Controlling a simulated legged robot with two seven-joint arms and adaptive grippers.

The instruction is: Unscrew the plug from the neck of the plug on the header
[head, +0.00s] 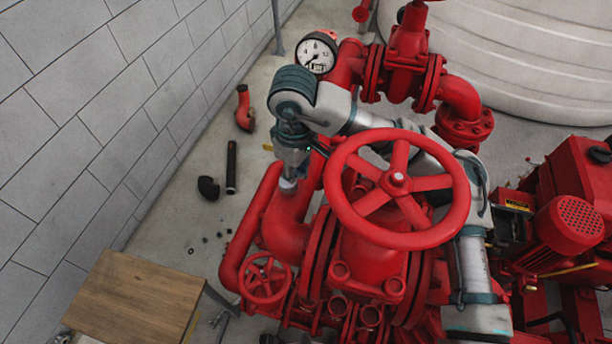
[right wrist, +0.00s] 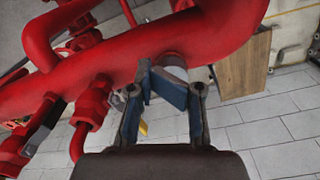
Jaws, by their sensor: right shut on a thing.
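The header is a thick red pipe (head: 287,232) left of the big handwheel, and it crosses the right wrist view (right wrist: 110,62). A small pale round piece, the plug at its neck (head: 287,184), shows just under my right gripper (head: 291,172). In the right wrist view, a pale rounded edge of it (right wrist: 175,66) shows behind the blue fingers (right wrist: 163,82). The right gripper is shut on the plug, pointing down at the header. The fingers hide most of the plug, and I cannot tell its thread. My left gripper is not in view.
A large red handwheel (head: 398,184) stands close beside my right arm. A pressure gauge (head: 317,54) is behind the arm. A small red handwheel (head: 266,278) and a wooden table (head: 135,302) are at the front left. Loose pipe pieces (head: 231,165) lie on the floor by the wall.

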